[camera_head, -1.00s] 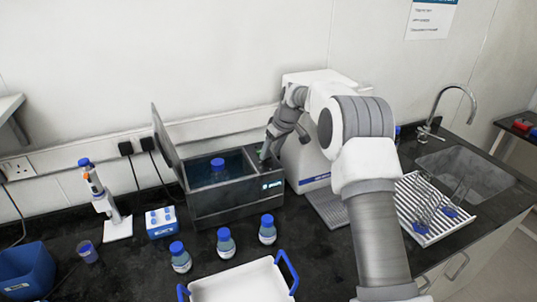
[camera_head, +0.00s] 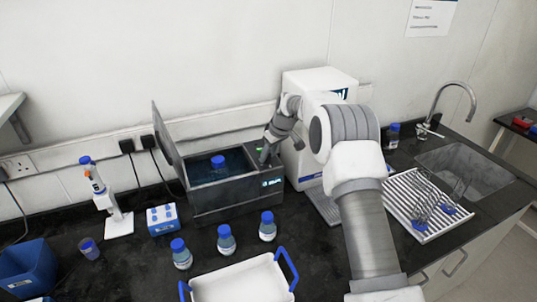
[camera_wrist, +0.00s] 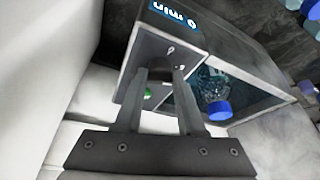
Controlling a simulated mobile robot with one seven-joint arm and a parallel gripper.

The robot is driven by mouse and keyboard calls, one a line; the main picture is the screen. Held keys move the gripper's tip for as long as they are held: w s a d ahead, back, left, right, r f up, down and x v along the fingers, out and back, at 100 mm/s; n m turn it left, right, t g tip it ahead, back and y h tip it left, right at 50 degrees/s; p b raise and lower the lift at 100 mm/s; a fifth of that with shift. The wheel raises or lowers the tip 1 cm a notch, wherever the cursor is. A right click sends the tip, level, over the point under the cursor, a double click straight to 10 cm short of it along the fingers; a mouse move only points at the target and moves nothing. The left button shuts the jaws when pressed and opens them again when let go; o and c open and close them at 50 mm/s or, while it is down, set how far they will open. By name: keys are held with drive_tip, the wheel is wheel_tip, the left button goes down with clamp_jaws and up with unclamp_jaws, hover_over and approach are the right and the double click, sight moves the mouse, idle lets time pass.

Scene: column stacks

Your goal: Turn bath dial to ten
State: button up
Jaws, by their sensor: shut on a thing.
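The water bath (camera_head: 225,205) is a dark grey box with its lid raised at the left and a blue-capped bottle (camera_head: 218,162) in its water. It also shows in the wrist view (camera_wrist: 240,62). My gripper (camera_wrist: 161,74) points at the control panel (camera_wrist: 150,48) at the bath's right end. Its fingers are shut on the dial, which is mostly hidden between the fingertips. White marks show on the panel beside the fingers, but I cannot read the setting. A green light (camera_wrist: 148,93) glows on the panel. In the head view the gripper (camera_head: 263,160) reaches the panel from above.
A white machine (camera_head: 310,165) stands close at the bath's right. Several blue-capped bottles (camera_head: 226,240) and a white tray with blue handles (camera_head: 240,281) are in front. A pipette stand (camera_head: 112,210) and blue tube rack (camera_head: 162,220) stand left. A drying rack (camera_head: 428,205) and sink are right.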

clamp_jaws()
drive_tip(key=shift+f+m+h+b, duration=0.1)
drive_tip(key=shift+m+h+b, duration=0.3)
drive_tip(key=shift+m+b, duration=0.5)
drive_tip(key=m, duration=0.2)
drive_tip(key=m+t+h+b, duration=0.1)
drive_tip(key=m, duration=0.1)
drive_tip(key=shift+s+a+m+h, duration=0.1)
drive_tip(key=shift+a+m+h, duration=0.1)
drive_tip(key=shift+m+h, duration=0.1)
drive_tip(key=m+h, duration=0.1)
drive_tip(key=m, duration=0.2)
drive_tip(key=shift+a, duration=0.1)
drive_tip(key=shift+m+h, duration=0.9)
drive_tip(key=shift+m, duration=1.3)
drive_tip(key=shift+g, duration=0.3)
